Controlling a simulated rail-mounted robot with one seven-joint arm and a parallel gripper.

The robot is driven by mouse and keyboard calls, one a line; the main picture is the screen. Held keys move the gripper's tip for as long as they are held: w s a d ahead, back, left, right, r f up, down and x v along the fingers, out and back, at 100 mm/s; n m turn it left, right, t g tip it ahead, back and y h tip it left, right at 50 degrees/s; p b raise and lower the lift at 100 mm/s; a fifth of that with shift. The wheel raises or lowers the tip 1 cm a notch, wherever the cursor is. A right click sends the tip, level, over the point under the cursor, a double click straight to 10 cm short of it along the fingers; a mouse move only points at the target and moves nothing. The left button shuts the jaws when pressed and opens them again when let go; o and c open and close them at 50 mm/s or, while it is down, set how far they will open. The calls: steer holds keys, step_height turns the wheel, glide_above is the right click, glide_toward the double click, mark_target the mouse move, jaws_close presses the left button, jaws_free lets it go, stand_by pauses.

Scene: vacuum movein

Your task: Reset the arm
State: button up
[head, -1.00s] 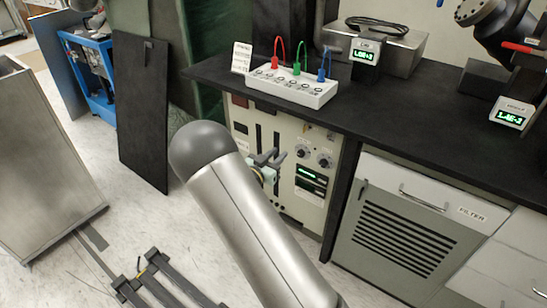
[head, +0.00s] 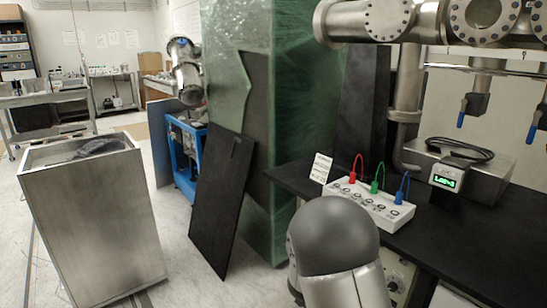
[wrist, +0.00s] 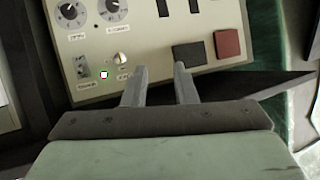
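My gripper (wrist: 158,85) shows in the wrist view with its two grey fingers apart and nothing between them. The fingers point at a cream control panel (wrist: 150,45) with knobs, a toggle switch, a dark square and a red square. I cannot tell whether the fingertips touch the panel. In the head view my arm's rounded dark joint and silver link (head: 340,245) stand in the lower middle, and the gripper itself is hidden or out of frame.
A black counter (head: 290,178) holds a white box (head: 365,203) with red, green and blue leads. A metal bin (head: 95,220) stands at left. A black panel (head: 220,200) leans by a green-wrapped crate (head: 285,120). Steel piping (head: 440,22) crosses upper right. Floor between bin and panel is clear.

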steer(key=s+a+r+n+g+y+p, duration=0.2)
steer(key=s+a+r+n+y+p, duration=0.25)
steer(key=r, duration=0.45)
steer(key=s+r+n+g+y+p, duration=0.1)
steer(key=s+r+g+p, duration=0.2)
steer(key=s, duration=0.8)
steer(key=s+r+n+g+y+p, duration=0.15)
steer(key=s+r, duration=0.35)
steer(key=s, duration=0.5)
steer(key=s+r+n+g+p, duration=0.1)
steer(key=s+r+g+p, duration=0.25)
steer(key=s, duration=0.75)
step_height(320, 180, down, 17)
steer(key=d+g+b, duration=0.1)
steer(key=b, duration=1.5)
steer(key=shift+s+r, duration=0.15)
steer(key=shift+r, duration=0.05)
